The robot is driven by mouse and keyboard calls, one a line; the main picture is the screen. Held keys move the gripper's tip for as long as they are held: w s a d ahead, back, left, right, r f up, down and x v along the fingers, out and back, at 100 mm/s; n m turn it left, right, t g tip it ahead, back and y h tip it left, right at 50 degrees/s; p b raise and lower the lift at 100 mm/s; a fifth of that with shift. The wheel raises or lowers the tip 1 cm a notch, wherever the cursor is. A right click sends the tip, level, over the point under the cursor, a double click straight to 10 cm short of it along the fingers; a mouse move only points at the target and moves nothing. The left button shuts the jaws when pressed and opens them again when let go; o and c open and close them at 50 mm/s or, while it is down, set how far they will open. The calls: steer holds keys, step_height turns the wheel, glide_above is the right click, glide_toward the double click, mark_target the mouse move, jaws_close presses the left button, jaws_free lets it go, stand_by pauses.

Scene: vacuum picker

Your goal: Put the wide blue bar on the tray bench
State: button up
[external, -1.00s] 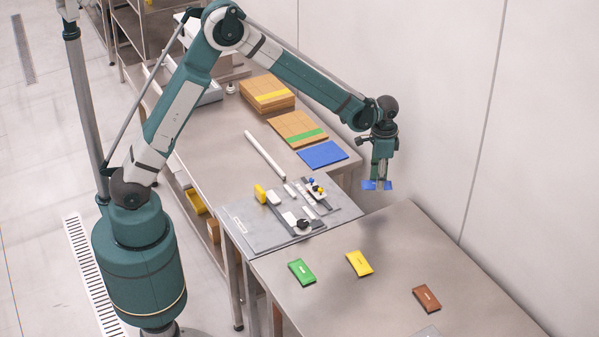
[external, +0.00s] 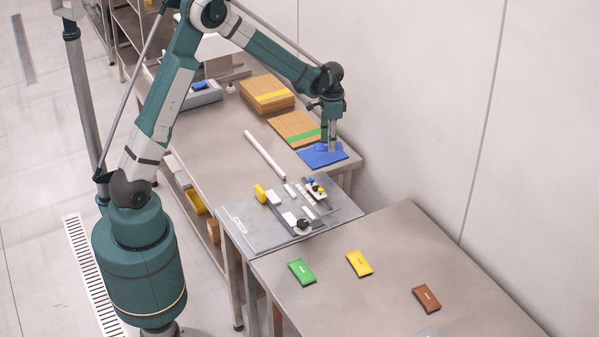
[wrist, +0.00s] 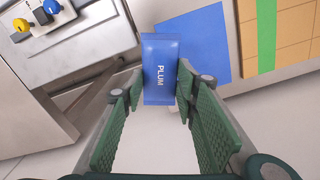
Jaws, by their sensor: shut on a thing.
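In the external view my gripper (external: 328,147) hangs over the blue square (external: 312,159) on the far bench (external: 222,133). There the held bar blends with the blue square. I cannot tell whether the bar touches it. The blue square (wrist: 190,50) shows behind the bar in the wrist view.
A cardboard piece with a green stripe (external: 291,125) and a stack with a yellow stripe (external: 268,92) lie beyond the blue square. A white rod (external: 264,155) and a grey plate with small parts (external: 245,218) are nearer. Green, yellow and brown bars lie on the near bench (external: 400,245).

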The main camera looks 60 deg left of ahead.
steer(key=s+a+m, duration=0.3)
steer(key=a, duration=1.1)
steer(key=s+a+m, duration=0.2)
steer(key=a+m, duration=0.2)
steer(key=a, duration=0.9)
steer(key=r+m, duration=0.1)
steer(key=m, duration=0.6)
glide_above(233, 117)
steer(key=shift+a+r, duration=0.1)
steer(key=shift+r, duration=0.05)
steer(key=shift+f+b, duration=0.45)
steer(key=shift+f, duration=2.7)
steer(key=shift+f, duration=1.85)
steer(key=shift+f+b, duration=0.15)
steer(key=shift+b, duration=0.15)
